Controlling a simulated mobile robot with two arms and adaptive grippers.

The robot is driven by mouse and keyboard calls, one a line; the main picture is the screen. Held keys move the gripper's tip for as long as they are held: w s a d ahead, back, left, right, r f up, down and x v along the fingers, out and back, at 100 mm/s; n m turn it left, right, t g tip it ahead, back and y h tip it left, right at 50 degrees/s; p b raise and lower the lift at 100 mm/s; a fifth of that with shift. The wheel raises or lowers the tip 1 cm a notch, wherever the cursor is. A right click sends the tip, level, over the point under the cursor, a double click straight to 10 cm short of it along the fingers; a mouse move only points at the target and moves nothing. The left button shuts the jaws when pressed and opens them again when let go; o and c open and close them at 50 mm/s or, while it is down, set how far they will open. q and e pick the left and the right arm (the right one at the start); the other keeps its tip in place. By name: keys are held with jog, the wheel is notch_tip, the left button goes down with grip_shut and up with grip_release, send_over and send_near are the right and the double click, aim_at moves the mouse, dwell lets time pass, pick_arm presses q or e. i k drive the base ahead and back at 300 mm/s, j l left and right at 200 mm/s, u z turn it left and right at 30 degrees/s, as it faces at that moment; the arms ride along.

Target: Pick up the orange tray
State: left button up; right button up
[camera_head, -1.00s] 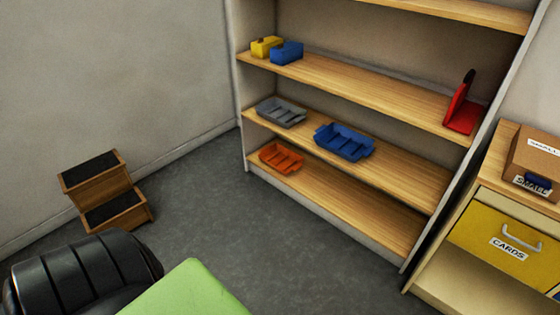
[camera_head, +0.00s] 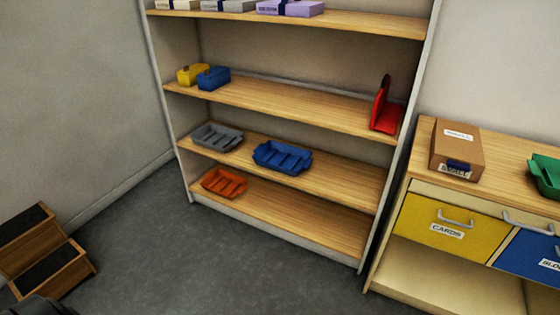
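The orange tray (camera_head: 224,183) sits at the left end of the bottom shelf of a wooden bookcase with light sides. It has dividers inside and lies flat. A grey tray (camera_head: 217,137) and a blue tray (camera_head: 282,157) sit on the shelf above it. Neither of my grippers shows in this view.
The bookcase's bottom shelf (camera_head: 300,220) is bare right of the orange tray. A wooden step stool (camera_head: 40,262) stands at left. A cabinet with a yellow drawer (camera_head: 440,228) and a cardboard box (camera_head: 458,148) stands right. Grey floor (camera_head: 200,270) before the bookcase is clear.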

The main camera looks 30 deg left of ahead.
aim_at(223, 183)
jog(key=u, duration=1.35)
jog(key=z, duration=2.25)
jog(key=u, duration=2.15)
